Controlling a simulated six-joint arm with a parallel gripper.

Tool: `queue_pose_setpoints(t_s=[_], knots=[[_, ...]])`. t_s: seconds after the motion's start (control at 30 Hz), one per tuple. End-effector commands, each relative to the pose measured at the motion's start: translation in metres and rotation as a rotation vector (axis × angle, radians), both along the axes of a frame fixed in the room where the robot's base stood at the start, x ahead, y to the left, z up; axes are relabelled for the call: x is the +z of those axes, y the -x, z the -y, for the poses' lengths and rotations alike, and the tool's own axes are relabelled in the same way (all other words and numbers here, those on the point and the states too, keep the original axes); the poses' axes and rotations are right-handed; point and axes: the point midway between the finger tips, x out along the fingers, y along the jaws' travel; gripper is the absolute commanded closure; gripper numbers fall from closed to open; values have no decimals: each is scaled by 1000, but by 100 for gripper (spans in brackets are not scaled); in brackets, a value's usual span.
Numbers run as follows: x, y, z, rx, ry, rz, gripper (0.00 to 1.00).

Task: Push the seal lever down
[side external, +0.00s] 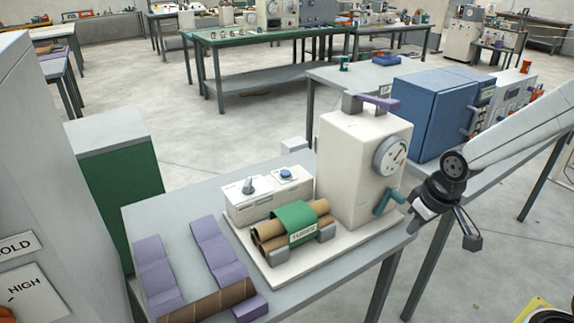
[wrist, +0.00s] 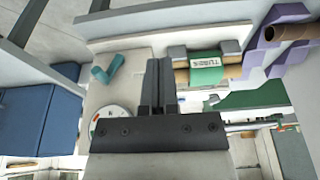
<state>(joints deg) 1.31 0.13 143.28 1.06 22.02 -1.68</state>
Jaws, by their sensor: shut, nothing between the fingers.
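The winder (side external: 350,165) is a cream upright box with a round dial (side external: 391,156) on its front. A teal lever (side external: 388,201) sticks out low on that face, below the dial. The teal lever also shows in the wrist view (wrist: 107,71), left of the fingers. A purple bar (side external: 378,103) sits on top of the box; no label shows which of the two is the seal lever. My gripper (side external: 417,219) is beside the teal lever, to its right in the side view. In the wrist view its dark fingers (wrist: 159,64) are together and empty, apart from the lever.
Cardboard tubes (side external: 268,236) with a green labelled band (side external: 295,222) lie on the winder's base. A white control box (side external: 265,195) stands behind them. Purple cradles (side external: 219,250) and a loose tube (side external: 208,302) are at the front left. A blue cabinet (side external: 430,112) stands behind at right.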

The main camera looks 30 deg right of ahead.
Motion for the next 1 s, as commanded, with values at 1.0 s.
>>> queue_pose_setpoints(t_s=[1.0], knots=[[235, -156, 115, -22, -11, 322, 100]])
